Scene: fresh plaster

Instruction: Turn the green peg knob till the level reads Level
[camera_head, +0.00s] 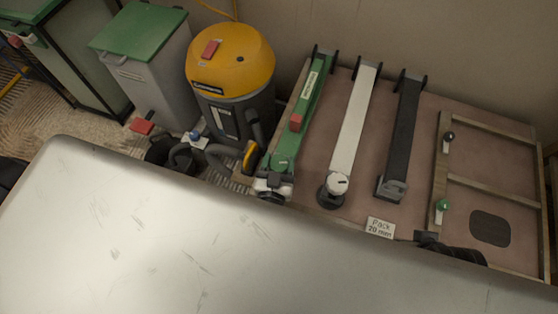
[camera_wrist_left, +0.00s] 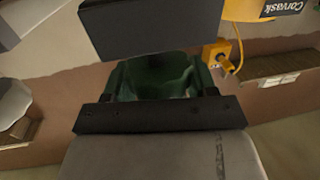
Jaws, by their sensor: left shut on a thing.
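A green bar (camera_head: 313,92) lies on the brown-pink board, with a pale label and a red block (camera_head: 296,122) on it. My left gripper (camera_head: 272,186) is at the bar's near end, shut on a green piece that I take to be the green peg knob. A second, small green knob (camera_head: 443,205) stands on the wooden frame at the right, apart from the gripper. I cannot make out a level reading. My right gripper does not show.
A white bar (camera_head: 355,115) with a white knob (camera_head: 337,184) and a black bar (camera_head: 403,125) lie to the right. A sign (camera_head: 380,227) reads "Pack 20 mm". A yellow-topped vacuum (camera_head: 232,62) and a green-lidded bin (camera_head: 140,33) stand left. A scratched pale surface (camera_head: 200,245) hides the lower view.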

